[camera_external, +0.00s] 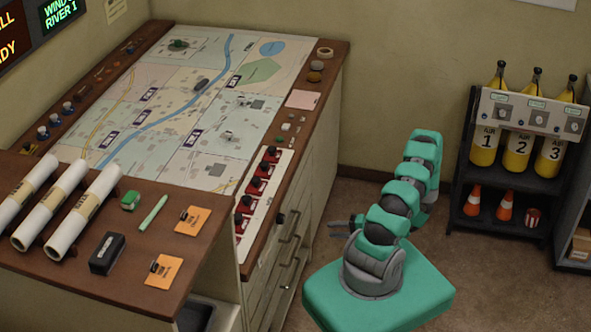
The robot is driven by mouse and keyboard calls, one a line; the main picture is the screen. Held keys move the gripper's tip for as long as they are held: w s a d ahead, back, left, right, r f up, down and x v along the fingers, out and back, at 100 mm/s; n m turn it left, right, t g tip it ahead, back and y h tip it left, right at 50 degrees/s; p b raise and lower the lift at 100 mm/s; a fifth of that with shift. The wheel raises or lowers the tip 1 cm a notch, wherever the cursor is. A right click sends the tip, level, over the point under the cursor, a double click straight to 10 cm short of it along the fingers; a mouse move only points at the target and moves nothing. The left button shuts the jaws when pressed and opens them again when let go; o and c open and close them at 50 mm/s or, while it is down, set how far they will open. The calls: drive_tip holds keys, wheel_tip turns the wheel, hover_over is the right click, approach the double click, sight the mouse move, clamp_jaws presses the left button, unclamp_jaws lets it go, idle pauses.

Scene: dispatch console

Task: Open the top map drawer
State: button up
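The map drawers are in the front of the console cabinet, on the side facing my arm, below the map table (262,262). The top map drawer (302,222) looks shut, flush with the cabinet face. Its bar handle (290,240) runs along the front, with other handles below it. My gripper (333,229) is to the right of the drawer fronts, apart from them. Its two grey fingers point left toward the cabinet and look spread, with nothing between them.
My green base stands on open carpet (460,270) right of the cabinet. A rack (500,215) with yellow air cylinders (484,150) and traffic cones (505,206) stands at the right. A side desk (120,275) with rolled maps (85,212) adjoins the table.

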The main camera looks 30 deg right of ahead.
drive_tip(key=b+x, duration=0.1)
drive_tip(key=x, duration=1.2)
drive_tip(key=shift+w+a, duration=0.25)
drive_tip(key=shift+a, duration=0.05)
clamp_jaws()
